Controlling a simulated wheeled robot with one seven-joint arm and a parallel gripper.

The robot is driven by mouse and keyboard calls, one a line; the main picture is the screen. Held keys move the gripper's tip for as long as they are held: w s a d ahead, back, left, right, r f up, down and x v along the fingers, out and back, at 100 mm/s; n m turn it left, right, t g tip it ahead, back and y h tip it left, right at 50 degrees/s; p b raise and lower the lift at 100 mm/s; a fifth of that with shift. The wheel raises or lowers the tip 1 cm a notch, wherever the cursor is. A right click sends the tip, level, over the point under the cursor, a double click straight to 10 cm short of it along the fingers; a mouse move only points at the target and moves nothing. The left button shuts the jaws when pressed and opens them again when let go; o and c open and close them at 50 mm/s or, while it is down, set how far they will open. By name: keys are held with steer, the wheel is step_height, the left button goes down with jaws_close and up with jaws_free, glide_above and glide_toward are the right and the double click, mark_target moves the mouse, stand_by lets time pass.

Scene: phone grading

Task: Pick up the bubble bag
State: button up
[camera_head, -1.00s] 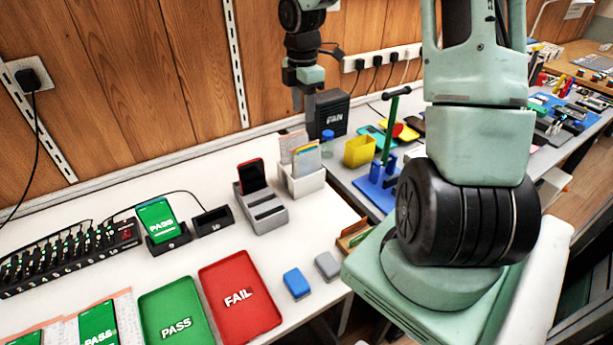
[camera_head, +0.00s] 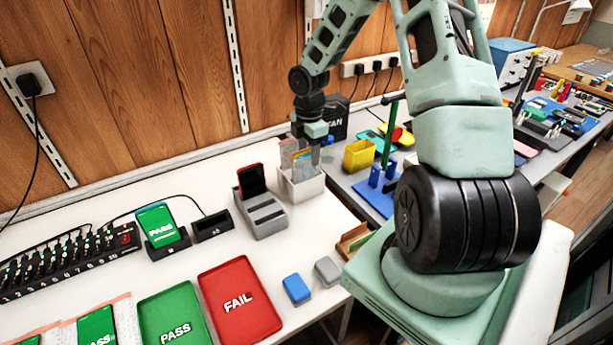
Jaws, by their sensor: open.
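A white bin (camera_head: 303,188) stands at the back of the white table. My gripper (camera_head: 308,147) points down at the top of the bin, over these upright pieces. It is open. Its fingertips are small and partly merge with the sleeves, so I cannot tell whether they touch the bag. Pale pinkish sleeves (camera_head: 124,309) also lie under the phones at the lower left.
A grey stand with a phone (camera_head: 262,211) is just left of the bin. A yellow box (camera_head: 359,154) and a green post (camera_head: 391,130) stand to its right. The red FAIL tray (camera_head: 240,300) and green PASS tray (camera_head: 174,315) lie in front.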

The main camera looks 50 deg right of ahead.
mark_target(306, 164)
steer(key=f, duration=0.4)
steer(key=shift+w+a+f, duration=0.25)
steer(key=shift+f, duration=0.15)
jaws_close()
steer(key=shift+r, duration=0.1)
